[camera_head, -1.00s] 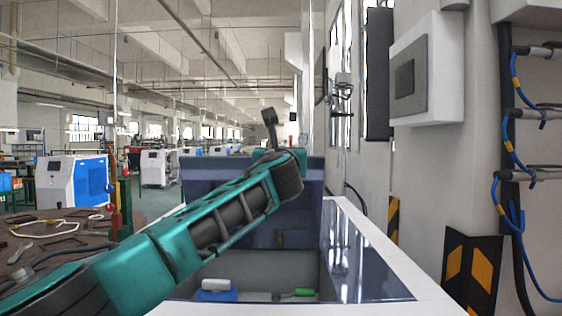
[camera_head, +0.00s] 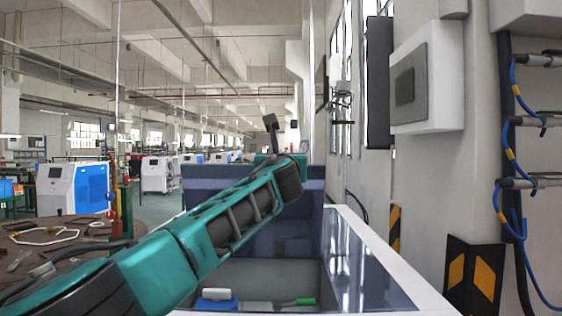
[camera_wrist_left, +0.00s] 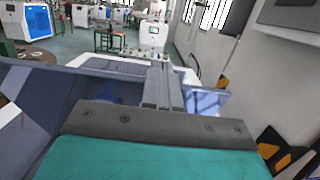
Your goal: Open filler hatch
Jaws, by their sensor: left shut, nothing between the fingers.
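I cannot make out a filler hatch for certain in either view. In the left wrist view my left gripper (camera_wrist_left: 162,72) is shut and empty. Its grey fingers lie together and point away over a blue-walled bay with a white rim. Beyond the fingertips stands a white machine (camera_wrist_left: 153,34) with a small screen; I cannot tell whether they touch anything. In the head view my left arm crosses from the lower left and its fingers are not clearly seen. My right gripper is in neither view.
The head view shows an open bay with a white rim (camera_head: 385,255), holding a blue-and-white item (camera_head: 215,299) and a green-handled tool (camera_head: 300,302). A round brown table (camera_head: 30,250) is at the left. A wall with a grey-white box (camera_head: 427,72) closes the right side.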

